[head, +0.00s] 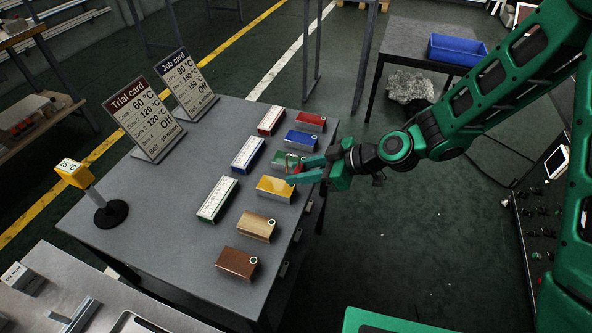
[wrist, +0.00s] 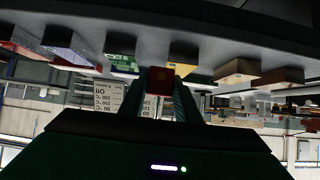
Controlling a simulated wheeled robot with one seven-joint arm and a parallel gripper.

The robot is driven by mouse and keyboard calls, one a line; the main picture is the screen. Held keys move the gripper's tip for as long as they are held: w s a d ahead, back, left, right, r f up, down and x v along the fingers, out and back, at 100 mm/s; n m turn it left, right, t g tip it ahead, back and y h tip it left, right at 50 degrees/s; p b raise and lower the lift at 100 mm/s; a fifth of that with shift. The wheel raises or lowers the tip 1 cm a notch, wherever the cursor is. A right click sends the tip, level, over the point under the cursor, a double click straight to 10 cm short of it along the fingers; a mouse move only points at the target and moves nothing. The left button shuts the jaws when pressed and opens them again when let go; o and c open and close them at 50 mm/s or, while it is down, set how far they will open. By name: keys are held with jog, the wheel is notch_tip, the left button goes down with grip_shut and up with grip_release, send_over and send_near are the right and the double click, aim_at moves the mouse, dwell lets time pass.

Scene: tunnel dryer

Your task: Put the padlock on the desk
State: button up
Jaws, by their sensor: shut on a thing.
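My gripper (head: 300,168) is over the right part of a grey desk (head: 150,215), near its right edge. It is shut on a small red thing, probably the padlock (head: 294,167), mostly hidden by the fingers in the head view. In the wrist view the red block (wrist: 160,80) sits between the two fingers. It appears held above the desk, among the green and yellow blocks; whether it touches either one I cannot tell.
Near the gripper are a green block (head: 279,157), a yellow block (head: 276,188), a blue block (head: 301,141) and several others. Two cards (head: 143,112) stand at the back left. A yellow gauge (head: 75,173) stands at left. Bare desk lies left of the blocks.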

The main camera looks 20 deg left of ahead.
jog(key=shift+f, duration=0.25)
jog(key=shift+f, duration=0.45)
jog(key=o, duration=0.9)
jog(key=shift+s+f, duration=0.1)
jog(key=shift+f, duration=0.05)
jog(key=shift+r, duration=0.45)
jog(key=v, duration=1.2)
jog(key=shift+r, duration=0.2)
jog(key=shift+d, duration=0.1)
